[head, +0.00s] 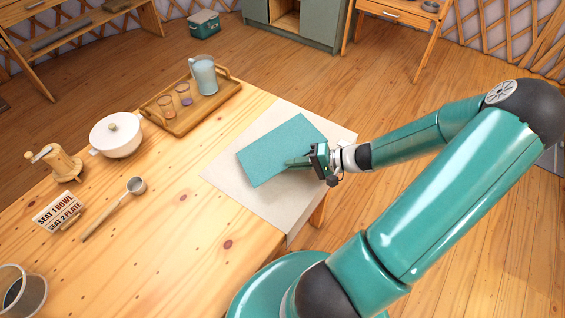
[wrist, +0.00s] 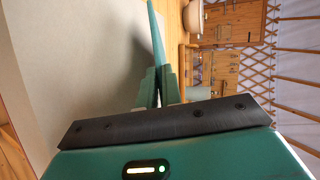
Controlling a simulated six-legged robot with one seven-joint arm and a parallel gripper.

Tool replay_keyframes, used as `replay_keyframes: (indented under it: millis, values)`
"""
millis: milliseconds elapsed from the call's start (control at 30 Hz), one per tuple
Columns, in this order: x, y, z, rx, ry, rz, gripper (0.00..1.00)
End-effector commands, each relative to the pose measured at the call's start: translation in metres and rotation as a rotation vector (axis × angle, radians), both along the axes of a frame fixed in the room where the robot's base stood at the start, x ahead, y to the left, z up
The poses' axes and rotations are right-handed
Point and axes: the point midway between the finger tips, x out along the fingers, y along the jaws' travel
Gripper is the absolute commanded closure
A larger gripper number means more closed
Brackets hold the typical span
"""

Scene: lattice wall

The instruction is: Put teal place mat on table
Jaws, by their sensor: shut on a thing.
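The teal place mat (head: 280,146) is a flat rectangle in the head view, over the white cloth at the table's right end. My gripper (head: 298,162) is at the mat's right edge and is shut on it. In the wrist view the mat (wrist: 157,45) shows edge-on as a thin teal strip between the fingertips (wrist: 159,84). The wooden table (head: 170,235) fills the left and middle of the head view. I cannot tell whether the mat touches the cloth.
The white cloth (head: 262,203) lies over the table corner. A wooden tray (head: 204,115) holds a jug (head: 204,75) and small cups. A white pot (head: 117,136), grinder (head: 58,163), ladle (head: 110,208), seat sign (head: 60,212) and grey cup (head: 22,290) stand to the left. The table's front middle is clear.

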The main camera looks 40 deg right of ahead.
Motion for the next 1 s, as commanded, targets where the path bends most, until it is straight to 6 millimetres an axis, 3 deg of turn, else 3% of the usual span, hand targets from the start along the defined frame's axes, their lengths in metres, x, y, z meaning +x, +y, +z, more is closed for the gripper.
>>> replay_keyframes:
  millis: [200, 467, 500, 567, 1000]
  values:
    - [0.0, 0.0, -0.014, 0.0, 0.0, 0.001, 1.0]
    - [0.0, 0.0, -0.015, 0.0, 0.0, 0.001, 1.0]
    - [0.0, 0.0, -0.015, 0.0, 0.0, 0.001, 0.87]
    - [0.0, 0.0, -0.014, 0.0, 0.0, 0.001, 0.79]
    - [-0.009, -0.01, -0.009, -0.002, -0.001, -0.002, 0.79]
